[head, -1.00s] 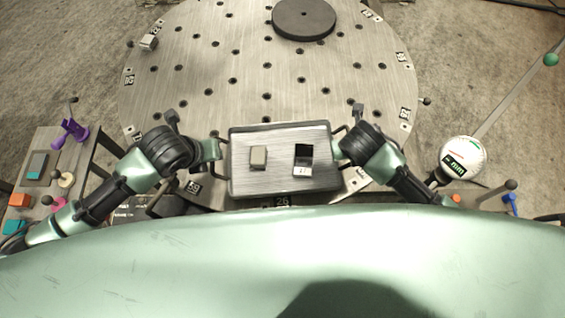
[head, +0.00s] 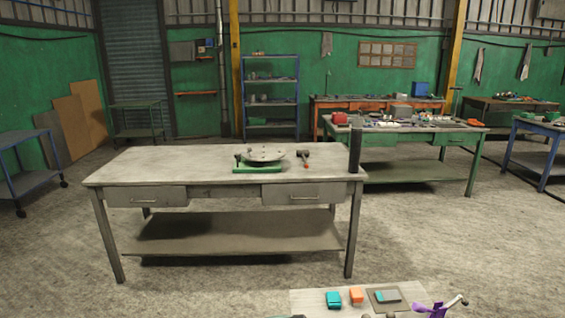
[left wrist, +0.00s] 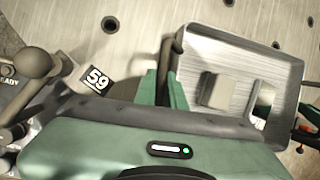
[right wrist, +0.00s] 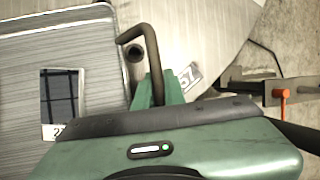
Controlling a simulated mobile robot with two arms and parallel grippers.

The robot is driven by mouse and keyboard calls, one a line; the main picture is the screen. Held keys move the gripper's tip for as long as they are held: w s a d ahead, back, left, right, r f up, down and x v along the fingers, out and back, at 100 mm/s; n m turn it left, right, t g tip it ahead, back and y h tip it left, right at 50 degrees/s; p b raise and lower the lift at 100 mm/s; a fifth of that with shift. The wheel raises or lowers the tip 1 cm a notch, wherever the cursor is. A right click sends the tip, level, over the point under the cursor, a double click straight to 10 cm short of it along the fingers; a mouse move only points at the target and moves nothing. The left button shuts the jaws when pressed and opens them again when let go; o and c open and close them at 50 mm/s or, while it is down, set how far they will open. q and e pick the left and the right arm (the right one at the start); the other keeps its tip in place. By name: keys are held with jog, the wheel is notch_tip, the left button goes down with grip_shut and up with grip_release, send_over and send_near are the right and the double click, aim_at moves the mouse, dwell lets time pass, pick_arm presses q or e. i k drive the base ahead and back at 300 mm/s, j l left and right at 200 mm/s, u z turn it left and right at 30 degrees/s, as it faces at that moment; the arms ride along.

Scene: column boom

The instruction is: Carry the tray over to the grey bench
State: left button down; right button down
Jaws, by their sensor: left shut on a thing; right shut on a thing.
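The grey tray shows at the right of the left wrist view (left wrist: 275,62) and at the left of the right wrist view (right wrist: 100,60). It carries a pale block (left wrist: 217,90) and a dark square piece with a white label (right wrist: 62,98). My left gripper (left wrist: 166,82) is shut on one tray handle. My right gripper (right wrist: 157,90) is shut on the opposite handle. I cannot tell whether the tray touches the round metal table beneath it. The grey bench (head: 150,165) stands ahead in the head view, where the tray and both grippers are out of sight.
A green-based turntable (head: 263,156) and a hammer (head: 304,156) lie right of centre on the bench; its left top is bare. A dark post (head: 355,145) rises at its right end. A small table (head: 305,302) stands nearer. Open floor lies left of the bench.

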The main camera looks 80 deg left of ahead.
aim_at(154, 168)
jog(key=k+j+u, duration=0.1)
jog(key=k+u, duration=0.15)
jog(key=k, duration=0.3)
jog(key=u, duration=3.4)
jog(key=i+u, duration=0.2)
jog(key=u, duration=0.15)
jog(key=i+u, duration=0.2)
jog(key=u, duration=0.15)
jog(key=i+l, duration=0.15)
jog(key=i, duration=0.2)
jog(key=i+l, duration=0.2)
jog(key=i, duration=0.2)
jog(key=i+l, duration=0.15)
jog(key=i, duration=0.2)
jog(key=i+j+z, duration=0.1)
jog(key=i, duration=2.6)
